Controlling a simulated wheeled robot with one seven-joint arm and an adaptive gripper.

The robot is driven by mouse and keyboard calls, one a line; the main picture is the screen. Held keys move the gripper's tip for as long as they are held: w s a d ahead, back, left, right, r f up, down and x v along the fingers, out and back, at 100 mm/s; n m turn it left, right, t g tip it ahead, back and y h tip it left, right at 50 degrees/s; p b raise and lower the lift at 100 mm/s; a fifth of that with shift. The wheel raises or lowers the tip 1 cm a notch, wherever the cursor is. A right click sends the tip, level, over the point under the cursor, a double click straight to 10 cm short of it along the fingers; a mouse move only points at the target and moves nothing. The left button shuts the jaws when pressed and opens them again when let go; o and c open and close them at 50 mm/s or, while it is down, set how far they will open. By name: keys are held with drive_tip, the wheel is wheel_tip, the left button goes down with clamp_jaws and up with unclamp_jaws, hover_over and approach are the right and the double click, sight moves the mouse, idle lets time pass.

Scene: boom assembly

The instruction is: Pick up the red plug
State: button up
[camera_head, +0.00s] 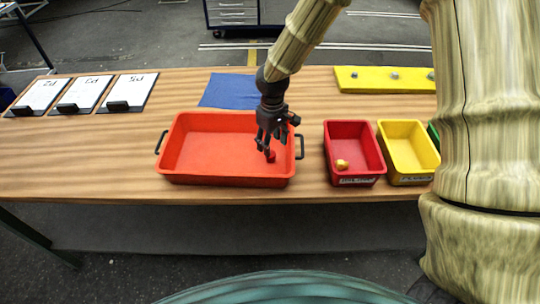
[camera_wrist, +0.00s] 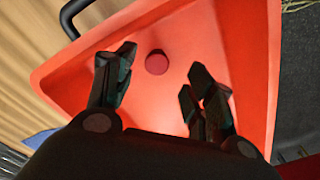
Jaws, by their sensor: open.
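The red plug (camera_wrist: 157,62) is a small round dark-red piece on the floor of the orange-red tray (camera_wrist: 259,30). In the head view the plug (camera_head: 271,156) lies near the right end of the tray (camera_head: 176,122), partly covered by my fingers. My gripper (camera_head: 267,148) is above the right part of the tray, pointing down. In the wrist view my gripper (camera_wrist: 158,82) is open and empty, with fingers on either side below the plug in the picture. The plug is apart from the fingers there and lies between their lines.
A red bin (camera_head: 333,128) with a yellow piece (camera_head: 342,164) inside and a yellow bin (camera_head: 424,172) stand right of the tray. A blue cloth (camera_head: 228,90) lies behind the tray. Clipboards (camera_head: 84,91) lie at the left. A yellow board (camera_head: 375,78) lies at the back right.

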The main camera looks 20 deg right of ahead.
drive_tip(key=shift+f, duration=0.95)
drive_tip(key=shift+w+f+p, duration=0.2)
drive_tip(key=shift+f+p, duration=0.45)
drive_tip(key=shift+f, duration=0.1)
drive_tip(key=shift+w+f+p, duration=0.2)
drive_tip(key=shift+f+p, duration=0.45)
drive_tip(key=shift+f, duration=1.2)
drive_tip(key=shift+c, duration=0.2)
drive_tip(key=c, duration=0.8)
